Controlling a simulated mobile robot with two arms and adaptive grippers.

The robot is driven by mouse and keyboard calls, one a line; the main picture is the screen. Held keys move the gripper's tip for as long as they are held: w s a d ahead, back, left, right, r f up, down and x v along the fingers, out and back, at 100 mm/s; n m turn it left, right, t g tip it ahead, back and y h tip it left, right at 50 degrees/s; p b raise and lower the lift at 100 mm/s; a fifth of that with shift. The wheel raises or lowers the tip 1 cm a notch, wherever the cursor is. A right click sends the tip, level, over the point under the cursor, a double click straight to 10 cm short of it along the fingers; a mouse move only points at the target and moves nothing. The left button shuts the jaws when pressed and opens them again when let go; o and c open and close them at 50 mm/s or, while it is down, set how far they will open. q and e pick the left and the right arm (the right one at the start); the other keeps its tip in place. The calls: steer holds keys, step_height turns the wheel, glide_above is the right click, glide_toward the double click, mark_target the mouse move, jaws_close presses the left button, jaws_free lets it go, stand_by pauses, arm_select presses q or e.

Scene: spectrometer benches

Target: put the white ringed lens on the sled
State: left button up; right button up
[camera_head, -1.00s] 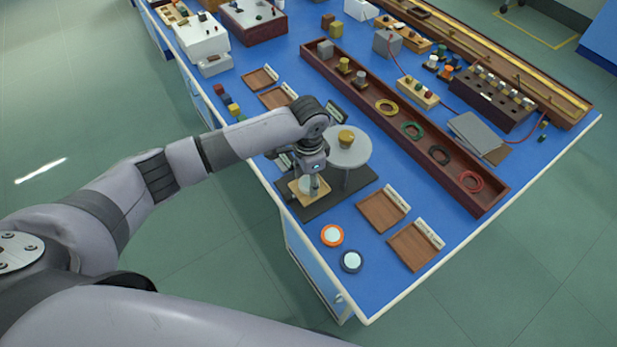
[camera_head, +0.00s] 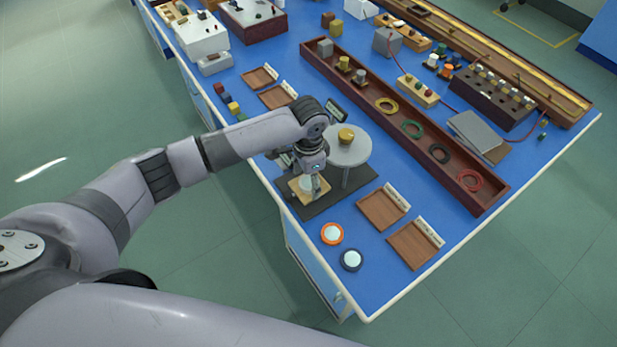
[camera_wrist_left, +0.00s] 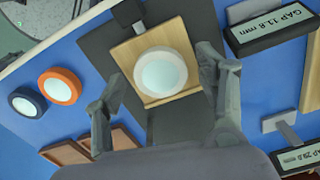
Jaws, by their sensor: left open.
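The white ringed lens (camera_wrist_left: 162,76) lies flat on the square wooden plate of the sled (camera_wrist_left: 128,57) in the left wrist view. The sled stands on a dark base. In the head view the sled (camera_head: 294,187) is near the bench's left edge, and the lens is partly hidden by my gripper. My left gripper (camera_wrist_left: 160,64) is open, with one finger on each side of the lens and visible room between them and its ring. In the head view my left gripper (camera_head: 312,184) is just above the sled. My right gripper is not in view.
An orange ringed lens (camera_head: 332,234) and a dark ringed lens (camera_head: 351,260) lie nearer the front. A round grey stand (camera_head: 354,153) with a brass piece is close to my gripper. Wooden plates (camera_head: 383,210) and a long brown tray (camera_head: 456,172) lie to the right.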

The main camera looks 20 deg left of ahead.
mark_target(309, 182)
arm_select(q)
step_height(309, 182, up, 12)
steer(key=b, duration=0.1)
steer(key=shift+r, duration=0.2)
stand_by(0.5)
